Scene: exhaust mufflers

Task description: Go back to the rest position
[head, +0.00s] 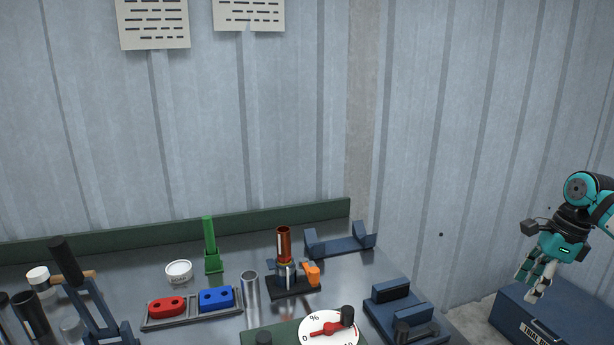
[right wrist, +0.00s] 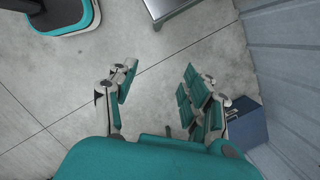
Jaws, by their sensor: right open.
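My right gripper (head: 534,286) is at the far right of the head view, raised clear of the workbench, fingers pointing down. In the right wrist view its fingers (right wrist: 155,100) are spread apart with only bare floor between them, so it is open and empty. My left gripper shows in neither view.
The workbench (head: 215,318) holds a red block (head: 167,307), a blue block (head: 216,300), a green stand (head: 212,262), a copper-coloured tube (head: 284,244), a dial (head: 328,329) and a blue cradle (head: 340,244). A blue toolbox (head: 510,312) stands below my right gripper. A corrugated wall is behind.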

